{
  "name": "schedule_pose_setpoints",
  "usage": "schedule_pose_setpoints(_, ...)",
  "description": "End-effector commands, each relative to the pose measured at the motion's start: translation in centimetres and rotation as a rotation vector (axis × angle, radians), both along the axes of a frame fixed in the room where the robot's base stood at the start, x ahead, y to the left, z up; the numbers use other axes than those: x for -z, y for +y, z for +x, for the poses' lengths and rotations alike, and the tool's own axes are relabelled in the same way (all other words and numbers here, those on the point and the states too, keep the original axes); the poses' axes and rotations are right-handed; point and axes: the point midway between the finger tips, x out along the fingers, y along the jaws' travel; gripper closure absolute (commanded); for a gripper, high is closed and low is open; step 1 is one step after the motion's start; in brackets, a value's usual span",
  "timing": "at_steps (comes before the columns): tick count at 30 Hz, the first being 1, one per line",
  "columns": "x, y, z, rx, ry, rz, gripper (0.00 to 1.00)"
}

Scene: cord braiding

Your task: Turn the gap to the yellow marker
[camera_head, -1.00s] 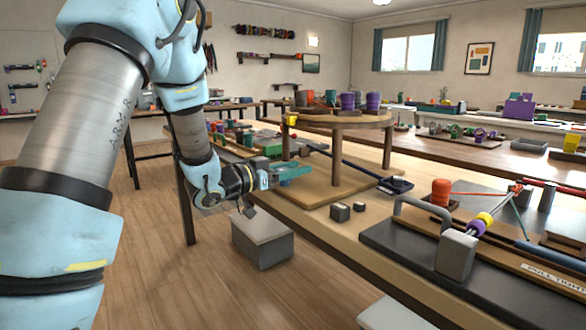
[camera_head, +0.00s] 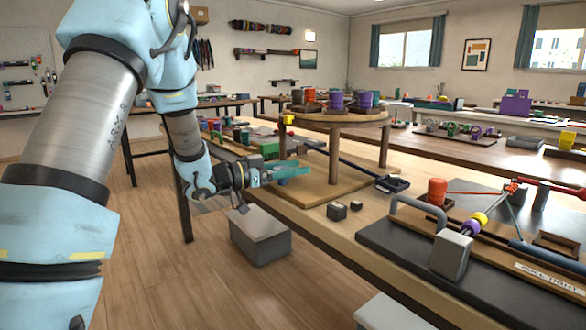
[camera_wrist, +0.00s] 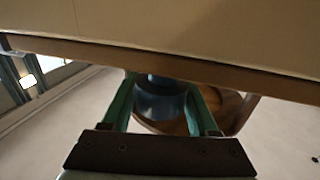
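A round wooden stand (camera_head: 334,119) on legs stands on the bench. Orange, purple and dark bobbins sit on its top, and a small yellow marker (camera_head: 289,119) is at its left rim. The gap in the disc cannot be made out. My gripper (camera_head: 297,171), with green fingers, is below the disc at its left side, beside the legs. In the wrist view the fingers of my gripper (camera_wrist: 163,83) are apart. A dark blue cylinder (camera_wrist: 160,104) shows between and beyond them, with a curved wooden piece (camera_wrist: 232,110) behind; I cannot tell if the fingers touch anything.
A dark board with a grey handle (camera_head: 418,209) and an orange spool (camera_head: 437,191) is at the right. A grey box (camera_head: 260,237) stands on the floor below my gripper.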

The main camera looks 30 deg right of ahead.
Motion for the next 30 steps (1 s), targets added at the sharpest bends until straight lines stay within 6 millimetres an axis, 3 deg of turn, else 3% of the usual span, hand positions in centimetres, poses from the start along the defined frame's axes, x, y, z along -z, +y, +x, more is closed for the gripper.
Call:
schedule_pose_setpoints(6,0.0,0.0,0.0,0.000,0.000,0.000,0.17)
schedule_pose_setpoints(16,0.0,0.7,0.1,-0.003,0.000,0.000,0.17)
schedule_pose_setpoints(30,0.0,9.0,0.4,-0.004,0.000,0.000,0.17)
